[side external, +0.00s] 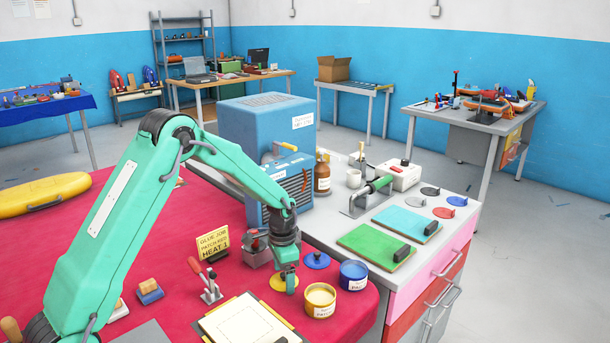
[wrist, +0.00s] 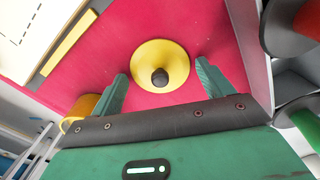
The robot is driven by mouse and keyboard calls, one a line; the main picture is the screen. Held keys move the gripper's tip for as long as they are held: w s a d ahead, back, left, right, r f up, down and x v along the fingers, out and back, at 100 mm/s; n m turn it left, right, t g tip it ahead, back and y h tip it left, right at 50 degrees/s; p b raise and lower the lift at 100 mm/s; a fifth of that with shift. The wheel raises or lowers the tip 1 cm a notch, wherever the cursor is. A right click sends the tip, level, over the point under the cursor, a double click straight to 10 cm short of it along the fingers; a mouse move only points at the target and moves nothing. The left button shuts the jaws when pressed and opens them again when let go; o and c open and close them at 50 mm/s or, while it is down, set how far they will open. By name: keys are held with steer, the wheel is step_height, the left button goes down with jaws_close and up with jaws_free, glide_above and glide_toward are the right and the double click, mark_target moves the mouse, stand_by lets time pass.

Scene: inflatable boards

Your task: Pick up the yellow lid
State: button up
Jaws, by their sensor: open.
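The yellow lid (wrist: 178,62) is a round disc with a dark knob at its middle. It lies on the red cloth, and in the side view the lid (side external: 277,284) shows partly behind my gripper (side external: 286,284). In the wrist view my gripper (wrist: 162,88) has its two green fingers apart, one to each side of the lid's near edge. The knob sits between and just beyond the fingertips. Nothing is between the fingers that I can see being held. Whether the fingers touch the lid cannot be told.
A yellow pot (side external: 320,301) and a blue pot (side external: 353,275) stand right of my gripper. A blue lid (side external: 317,260) lies behind them. A red-handled clamp (side external: 206,282) and a yellow sign (side external: 213,243) stand to the left. A yellow-edged board (side external: 246,325) lies in front.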

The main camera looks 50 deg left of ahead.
mark_target(283, 274)
steer(key=c, duration=1.6)
steer(key=shift+s+f, duration=0.15)
jaws_close()
steer(key=shift+r, duration=0.45)
step_height(283, 274, up, 3)
steer(key=shift+r, duration=0.2)
steer(key=s+d+r, duration=0.4)
steer(key=d+r, duration=0.3)
steer(key=d, duration=0.3)
steer(key=shift+d, duration=0.4)
